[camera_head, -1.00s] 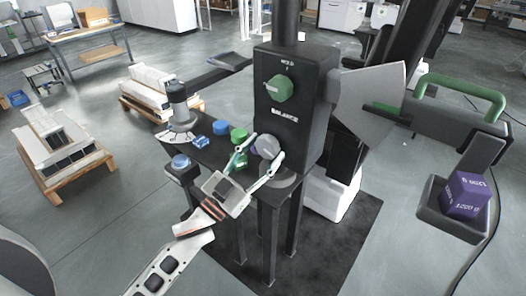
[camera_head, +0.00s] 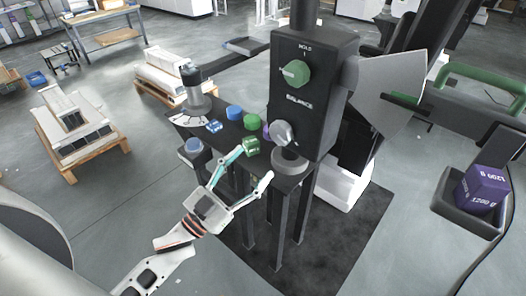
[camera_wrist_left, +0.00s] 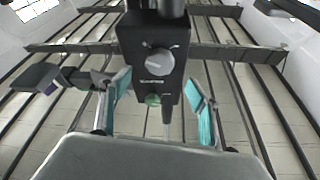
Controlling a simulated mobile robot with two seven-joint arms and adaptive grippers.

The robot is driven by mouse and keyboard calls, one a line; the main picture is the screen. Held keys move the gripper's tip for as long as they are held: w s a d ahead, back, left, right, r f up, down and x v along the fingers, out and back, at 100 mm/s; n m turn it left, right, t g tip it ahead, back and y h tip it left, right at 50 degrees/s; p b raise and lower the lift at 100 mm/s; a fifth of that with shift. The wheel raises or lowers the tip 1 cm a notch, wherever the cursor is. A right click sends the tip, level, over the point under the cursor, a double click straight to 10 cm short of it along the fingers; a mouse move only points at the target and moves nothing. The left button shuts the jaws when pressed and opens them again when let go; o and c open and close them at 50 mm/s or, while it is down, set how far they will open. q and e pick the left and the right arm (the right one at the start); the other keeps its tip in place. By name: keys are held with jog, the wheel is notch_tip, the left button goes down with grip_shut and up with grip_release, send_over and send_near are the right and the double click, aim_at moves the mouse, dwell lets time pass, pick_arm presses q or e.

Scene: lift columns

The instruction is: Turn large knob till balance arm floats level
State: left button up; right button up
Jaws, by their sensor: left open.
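A large grey knob (camera_head: 282,133) is on the front of a black box (camera_head: 307,125), below the word BALANCE. A green knob (camera_head: 295,73) is above that word. My left gripper (camera_head: 253,166) is open and empty, below and left of the grey knob and apart from it. In the left wrist view, the grey knob (camera_wrist_left: 158,62) shows beyond the gap between the teal-lined fingers (camera_wrist_left: 158,92). At the right, an arm with a green handle (camera_head: 478,78) and a dark tray (camera_head: 446,206) holds a purple weight (camera_head: 482,188). Its tilt is hard to judge.
A narrow black shelf left of the box holds blue and green pieces (camera_head: 252,122) and a grey cylinder device (camera_head: 192,88), close to my left fingers. A round grey disc (camera_head: 290,160) is below the knob. Pallets with white boxes (camera_head: 80,133) stand at the left.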

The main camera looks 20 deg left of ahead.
pick_arm(q)
jog(key=shift+v, duration=1)
jog(key=s+a+f+n+g+y, duration=0.1)
jog(key=s+f+n+g+y, duration=0.15)
jog(key=f, duration=0.65)
jog(key=s+a+f+n+g+y, duration=0.15)
jog(key=f+y, duration=0.25)
jog(key=f, duration=0.6)
jog(key=s+d+f+g, duration=0.1)
jog(key=s+f+g, duration=0.2)
jog(key=f, duration=0.3)
jog(key=s+d+f+g, duration=0.1)
jog(key=s+f+g, duration=0.2)
jog(key=s+f, duration=0.2)
notch_tip(320, 180, down, 2)
jog(key=shift+s+f+y, duration=0.15)
jog(key=shift+s+y, duration=0.2)
jog(key=shift+y, duration=0.1)
dwell(2.3)
